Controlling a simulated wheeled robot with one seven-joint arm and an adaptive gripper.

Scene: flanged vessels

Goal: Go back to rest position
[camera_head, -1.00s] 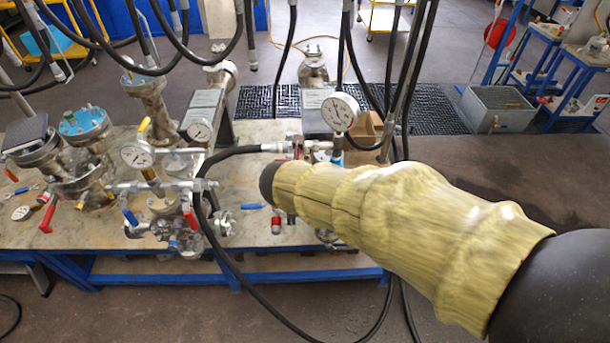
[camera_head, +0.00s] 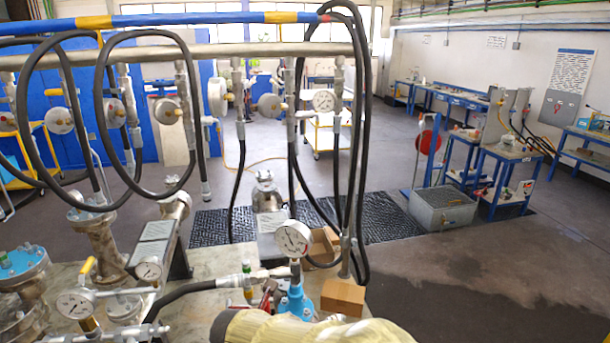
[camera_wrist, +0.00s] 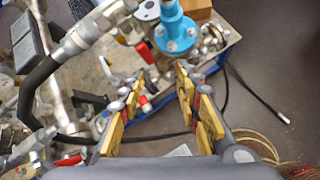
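My gripper (camera_wrist: 165,112) shows in the wrist view with its two yellow-padded fingers spread apart and nothing between them. It hangs over the near edge of the workbench, with a blue flanged fitting (camera_wrist: 176,32) and hose couplings beyond the fingertips. In the head view only the top of my yellow-sleeved arm shows at the bottom edge; the gripper itself is out of that view. The workbench (camera_head: 212,303) carries flanged vessels, including a blue-topped one (camera_head: 20,264) at left, and a pressure gauge (camera_head: 294,238) above the blue fitting (camera_head: 296,302).
Black hoses (camera_head: 358,150) hang from an overhead pipe (camera_head: 220,49). A cardboard box (camera_head: 343,296) sits at the bench's right end. A grey tub (camera_head: 441,209) stands on the floor at right. The floor (camera_head: 480,290) right of the bench is open.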

